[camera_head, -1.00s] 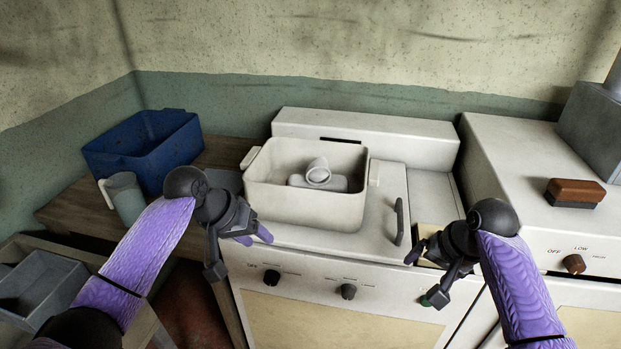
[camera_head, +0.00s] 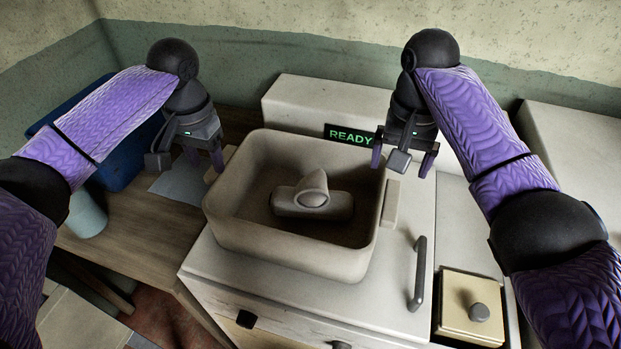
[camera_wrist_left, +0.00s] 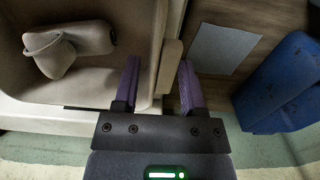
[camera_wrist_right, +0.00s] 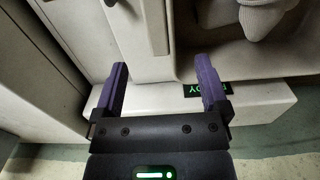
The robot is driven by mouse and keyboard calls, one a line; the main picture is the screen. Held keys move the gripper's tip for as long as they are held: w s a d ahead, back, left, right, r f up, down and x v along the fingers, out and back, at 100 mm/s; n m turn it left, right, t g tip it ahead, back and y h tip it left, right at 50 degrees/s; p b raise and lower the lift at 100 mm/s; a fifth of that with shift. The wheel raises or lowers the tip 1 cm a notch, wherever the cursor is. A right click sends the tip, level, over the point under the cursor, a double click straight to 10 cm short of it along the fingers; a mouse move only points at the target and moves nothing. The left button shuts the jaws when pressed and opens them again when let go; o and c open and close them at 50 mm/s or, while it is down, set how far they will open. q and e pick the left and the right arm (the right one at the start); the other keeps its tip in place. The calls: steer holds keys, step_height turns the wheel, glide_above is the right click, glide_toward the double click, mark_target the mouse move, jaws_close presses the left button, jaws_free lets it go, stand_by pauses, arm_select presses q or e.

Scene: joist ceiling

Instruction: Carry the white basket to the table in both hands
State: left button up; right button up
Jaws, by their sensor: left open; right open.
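The white basket (camera_head: 290,257) stands upright on the white appliance, with pale rounded pieces (camera_head: 313,200) inside. My left gripper (camera_head: 190,166) is open above the basket's left side. In the left wrist view its fingers (camera_wrist_left: 158,85) are on either side of the left handle (camera_wrist_left: 170,66), apart from being closed on it. My right gripper (camera_head: 403,162) is open near the basket's back right corner. In the right wrist view the right handle (camera_wrist_right: 155,25) lies ahead, between the lines of its fingers (camera_wrist_right: 162,88). Contact cannot be told. The wooden table (camera_head: 135,238) is at left.
A blue bin (camera_head: 118,165) and a grey-white jug (camera_head: 86,214) stand on the table, partly behind my left arm. A lit READY display (camera_head: 350,135) is behind the basket. A dark bar handle (camera_head: 420,272) and a button box (camera_head: 470,305) lie to the right.

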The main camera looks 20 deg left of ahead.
mark_target(217, 199)
arm_select(q)
steer(key=shift+s, duration=0.45)
arm_select(e)
steer(key=shift+s+r, duration=0.1)
steer(key=shift+s, duration=0.4)
arm_select(q)
step_height(217, 199, down, 10)
steer(key=shift+w+r, duration=0.1)
arm_select(e)
step_height(217, 199, down, 10)
steer(key=shift+w, duration=0.1)
arm_select(q)
steer(key=c, duration=0.7)
arm_select(e)
steer(key=c, duration=0.7)
arm_select(q)
jaws_close()
arm_select(e)
jaws_close()
